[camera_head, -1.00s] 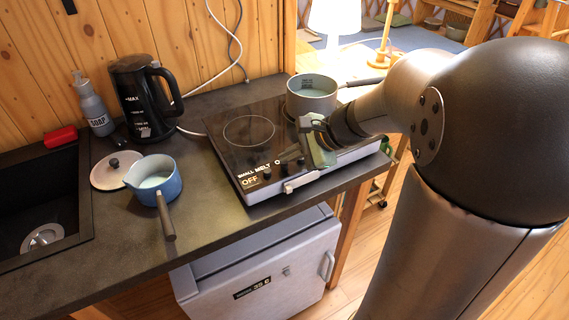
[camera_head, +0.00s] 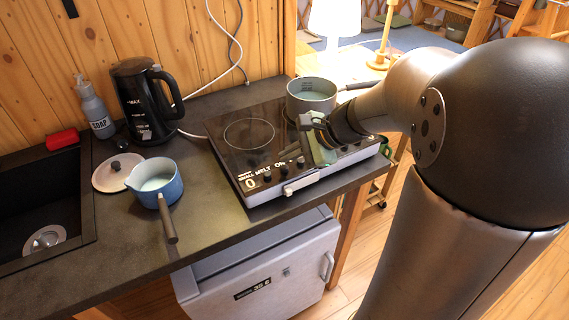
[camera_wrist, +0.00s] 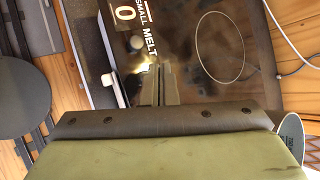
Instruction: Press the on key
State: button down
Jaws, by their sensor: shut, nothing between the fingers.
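The black hob (camera_head: 232,157) lies on the worktop, with a row of small knobs and labels along its front strip. Its display (camera_head: 250,184) reads 0, and the same display (camera_wrist: 122,13) shows in the wrist view beside the words SMALL and MELT. A label starting with O (camera_head: 279,163) shows right of MELT; its end is hard to read. My gripper (camera_wrist: 158,68) is shut and empty, its fingertips at the front strip just past a round knob (camera_wrist: 136,43). Whether the tips touch a key is hidden.
A grey pot (camera_head: 311,101) stands on the hob's far right, close behind my gripper. A blue saucepan (camera_head: 168,190), a lid (camera_head: 108,176) and a black kettle (camera_head: 133,98) stand to the left. The worktop's front edge is close by.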

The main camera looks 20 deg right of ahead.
aim_at(290, 171)
jog(key=shift+r, duration=0.1)
notch_tip(290, 171, up, 5)
jog(key=p, duration=0.4)
dwell(1.0)
jog(key=s+f+n+g+h, duration=0.2)
jog(key=s+f+n+h, duration=0.1)
jog(key=s+n, duration=0.5)
jog(key=s+a+f+n+g+h, duration=0.1)
jog(key=s+f+n+g+h, duration=0.1)
jog(key=s+n, duration=0.6)
jog(key=s+f+h, duration=0.1)
jog(key=s+h, duration=0.1)
jog(key=s, duration=0.1)
jog(key=shift+s+a+f+g+h, duration=0.25)
jog(key=shift+a+f+g+h, duration=0.05)
jog(key=shift+g, duration=0.1)
